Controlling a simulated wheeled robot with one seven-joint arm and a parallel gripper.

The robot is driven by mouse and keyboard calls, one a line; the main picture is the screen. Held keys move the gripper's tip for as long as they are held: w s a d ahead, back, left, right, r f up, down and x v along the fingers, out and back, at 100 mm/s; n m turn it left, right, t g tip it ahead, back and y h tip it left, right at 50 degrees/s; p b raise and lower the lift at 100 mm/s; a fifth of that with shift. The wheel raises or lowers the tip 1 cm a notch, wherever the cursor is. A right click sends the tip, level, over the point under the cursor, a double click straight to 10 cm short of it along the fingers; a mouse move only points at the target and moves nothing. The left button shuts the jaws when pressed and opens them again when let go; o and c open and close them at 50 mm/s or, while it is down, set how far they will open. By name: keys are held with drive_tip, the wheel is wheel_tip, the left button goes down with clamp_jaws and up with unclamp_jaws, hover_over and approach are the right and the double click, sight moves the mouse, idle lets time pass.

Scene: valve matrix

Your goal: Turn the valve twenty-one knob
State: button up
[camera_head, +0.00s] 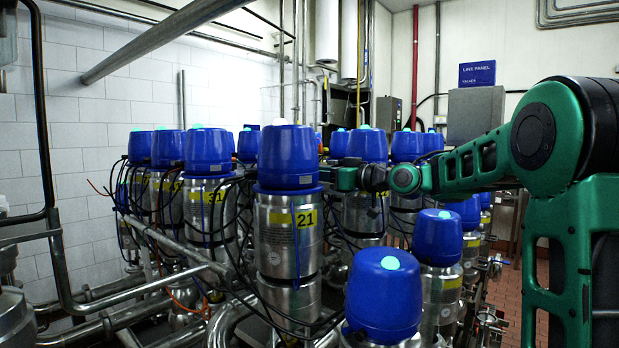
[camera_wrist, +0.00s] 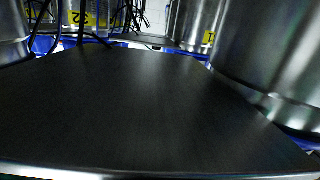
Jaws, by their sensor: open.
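Valve twenty-one is a steel cylinder (camera_head: 290,235) with a yellow label reading 21, upright near the middle of the head view. Its knob is the large blue cap (camera_head: 287,155) with a pale round spot on top. My arm reaches in from the right, and my gripper (camera_head: 338,178) is at the right side of this cap, near its lower rim. The fingertips are small and partly hidden there, and I cannot tell whether they touch the cap. In the wrist view a broad dark flat surface fills the foreground; I cannot tell what it is.
Two blue-capped valves (camera_head: 384,290) (camera_head: 438,237) stand in front and to the right, below my arm. More capped valves (camera_head: 208,150) stand left and behind. Cables and steel pipes (camera_head: 165,235) run between them. The wrist view shows steel cylinders (camera_wrist: 265,55) close by.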

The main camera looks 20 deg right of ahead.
drive_tip(key=c, duration=1.1)
drive_tip(key=shift+o, duration=0.2)
drive_tip(key=shift+s+a+m+h, duration=0.1)
drive_tip(key=shift+a+m+h, duration=0.05)
drive_tip(key=shift+m+h, duration=0.2)
drive_tip(key=shift+m+t+h, duration=0.25)
drive_tip(key=shift+t+h, duration=0.2)
drive_tip(key=shift+t, duration=0.05)
drive_tip(key=o, duration=1.1)
drive_tip(key=shift+c, duration=0.2)
drive_tip(key=shift+s, duration=0.1)
